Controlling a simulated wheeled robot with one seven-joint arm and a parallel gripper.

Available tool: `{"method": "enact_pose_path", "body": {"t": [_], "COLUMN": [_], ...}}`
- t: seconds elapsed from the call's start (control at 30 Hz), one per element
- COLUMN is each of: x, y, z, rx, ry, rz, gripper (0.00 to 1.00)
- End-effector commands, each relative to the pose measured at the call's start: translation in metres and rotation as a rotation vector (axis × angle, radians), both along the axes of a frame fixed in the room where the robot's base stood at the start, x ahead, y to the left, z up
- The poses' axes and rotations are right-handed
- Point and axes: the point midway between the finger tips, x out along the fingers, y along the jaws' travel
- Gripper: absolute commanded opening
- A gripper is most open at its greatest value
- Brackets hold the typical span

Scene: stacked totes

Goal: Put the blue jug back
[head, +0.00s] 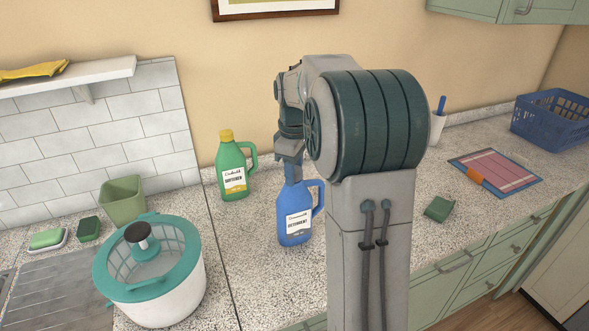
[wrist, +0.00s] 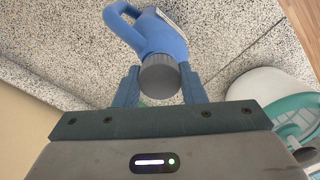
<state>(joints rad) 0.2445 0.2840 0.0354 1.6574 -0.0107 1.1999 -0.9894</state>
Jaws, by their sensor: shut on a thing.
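The blue jug (head: 290,215), with a white label and a side handle, is upright over the speckled counter in the middle of the head view. My gripper (head: 290,160) is above it and shut on its top. In the wrist view the grey cap of the blue jug (wrist: 155,38) sits between the two fingers of my gripper (wrist: 160,88). I cannot tell whether the jug's base touches the counter. My arm covers the area just right of the jug in the head view.
A green softener bottle (head: 234,182) with a yellow cap stands left of the jug against the wall. A teal-and-white spinner (head: 160,295) stands at front left. A green sponge (head: 439,208), a striped towel (head: 500,170) and a blue basket (head: 550,125) are on the right.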

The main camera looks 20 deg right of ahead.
Motion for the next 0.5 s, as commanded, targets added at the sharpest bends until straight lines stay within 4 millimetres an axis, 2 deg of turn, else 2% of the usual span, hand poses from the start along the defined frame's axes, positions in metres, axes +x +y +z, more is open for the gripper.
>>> {"method": "enact_pose_path", "body": {"t": [0.03, 0.1, 0.37, 0.5], "x": [0.0, 0.0, 0.0, 0.001], "y": [0.0, 0.0, 0.0, 0.0], "z": [-0.001, -0.001, 0.0, 0.009], "rx": [0.0, 0.0, 0.0, -0.001], "ry": [0.0, 0.0, 0.0, -0.004], "rz": [0.0, 0.0, 0.0, 0.0], "gripper": [0.45, 0.58, 0.58, 0.58]}}
